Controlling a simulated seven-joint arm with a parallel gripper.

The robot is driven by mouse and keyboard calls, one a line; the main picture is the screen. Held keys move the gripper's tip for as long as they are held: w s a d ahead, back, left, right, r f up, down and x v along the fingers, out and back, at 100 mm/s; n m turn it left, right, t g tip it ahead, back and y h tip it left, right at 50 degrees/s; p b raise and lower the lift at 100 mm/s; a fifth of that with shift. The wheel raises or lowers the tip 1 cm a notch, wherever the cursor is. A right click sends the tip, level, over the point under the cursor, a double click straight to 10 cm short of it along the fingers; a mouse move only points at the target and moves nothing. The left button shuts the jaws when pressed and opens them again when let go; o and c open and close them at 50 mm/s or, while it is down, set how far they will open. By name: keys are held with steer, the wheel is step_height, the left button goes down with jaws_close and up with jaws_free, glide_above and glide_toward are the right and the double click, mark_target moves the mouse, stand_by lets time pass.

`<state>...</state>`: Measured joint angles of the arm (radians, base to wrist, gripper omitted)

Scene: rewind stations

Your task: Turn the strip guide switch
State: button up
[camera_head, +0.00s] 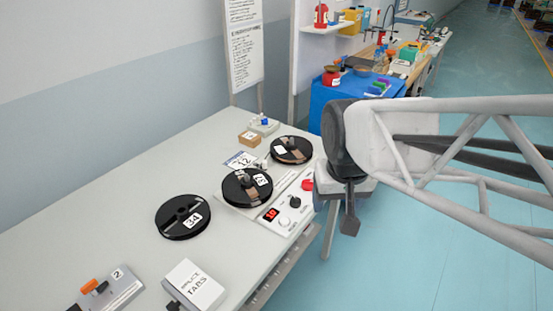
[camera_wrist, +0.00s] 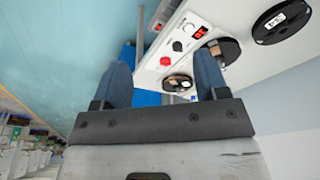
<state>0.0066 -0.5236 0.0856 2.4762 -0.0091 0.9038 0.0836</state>
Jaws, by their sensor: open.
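The rewind station is a white console (camera_head: 263,228) with a red number display (camera_head: 270,214), a pale dial (camera_head: 284,221), a black knob (camera_head: 295,202) and a red button (camera_head: 307,184). No label readable here tells which control is the strip guide switch. In the wrist view the black knob (camera_wrist: 177,46) and red button (camera_wrist: 165,61) show beyond the fingers. My gripper (camera_head: 350,228) hangs to the right of the console, past the table edge, touching nothing visible. In the wrist view my gripper (camera_wrist: 163,72) is open and empty, its two dark fingers wide apart.
Black reels sit on the console, one in front (camera_head: 247,187) and one behind (camera_head: 291,150). A loose reel (camera_head: 183,217) lies left. A splice tabs box (camera_head: 195,285) and an orange-levered device (camera_head: 105,290) are in front. The middle left tabletop (camera_head: 90,220) is clear.

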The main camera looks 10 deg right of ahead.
steer(key=w+f+m+g, duration=0.1)
steer(key=w+f, duration=0.3)
steer(key=w, duration=0.4)
steer(key=w+f+m, duration=0.1)
steer(key=w+f, duration=0.3)
steer(key=w, duration=0.5)
steer(key=m+g, duration=0.1)
steer(key=m, duration=0.1)
glide_above(295, 198)
steer(key=f, duration=1.2)
steer(key=shift+s, duration=0.3)
steer(key=shift+w+f+m, duration=0.2)
steer(key=shift+f+m, duration=0.05)
steer(key=shift+m, duration=0.05)
steer(key=shift+f, duration=3.9)
steer(key=shift+c, duration=0.3)
steer(key=c, duration=0.9)
steer(key=shift+o, duration=0.2)
